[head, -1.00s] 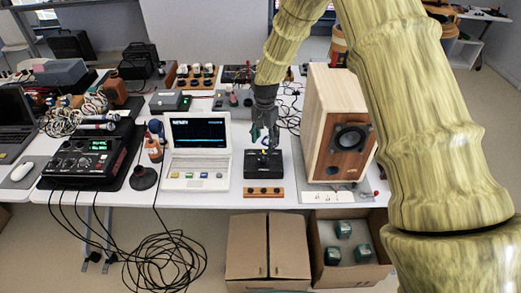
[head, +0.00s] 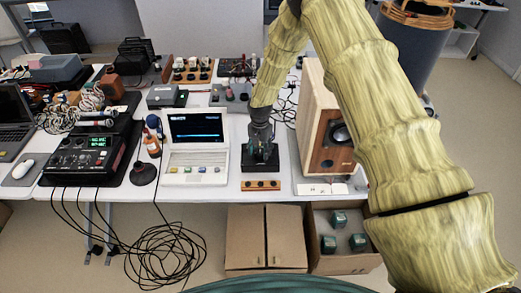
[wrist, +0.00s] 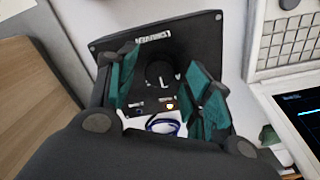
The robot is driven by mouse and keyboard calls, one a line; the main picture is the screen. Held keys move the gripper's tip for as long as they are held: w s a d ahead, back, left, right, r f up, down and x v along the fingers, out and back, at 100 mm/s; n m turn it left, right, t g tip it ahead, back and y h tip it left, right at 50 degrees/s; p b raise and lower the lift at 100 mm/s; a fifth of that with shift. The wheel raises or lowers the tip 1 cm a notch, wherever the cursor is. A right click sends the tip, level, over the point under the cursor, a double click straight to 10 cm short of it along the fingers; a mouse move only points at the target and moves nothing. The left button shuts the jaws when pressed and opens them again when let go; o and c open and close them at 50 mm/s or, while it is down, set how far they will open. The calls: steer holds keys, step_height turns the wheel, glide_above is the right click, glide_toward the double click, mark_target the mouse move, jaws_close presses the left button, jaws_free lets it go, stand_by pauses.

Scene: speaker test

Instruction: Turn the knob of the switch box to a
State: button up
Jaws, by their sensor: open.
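My gripper (head: 261,151) is over the box and points down. In the wrist view my gripper (wrist: 158,86) is open, with teal-padded fingers on either side of the knob. I cannot tell whether they touch it.
The white laptop (head: 196,180) is close on the left. A wooden speaker (head: 316,125) stands on the right, partly behind my arm. A wooden strip with black buttons (head: 261,185) lies at the table's front edge. Cardboard boxes (head: 247,240) are on the floor below.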

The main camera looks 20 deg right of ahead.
steer(key=shift+f, duration=0.5)
steer(key=shift+c, duration=0.4)
steer(key=c, duration=0.9)
steer(key=shift+c, duration=0.2)
steer(key=n+b, duration=0.2)
steer(key=n, duration=0.1)
steer(key=shift+f+n+b, duration=0.1)
steer(key=shift+n+b, duration=0.3)
steer(key=n+b, duration=0.2)
steer(key=n, duration=0.2)
steer(key=shift+n, duration=0.7)
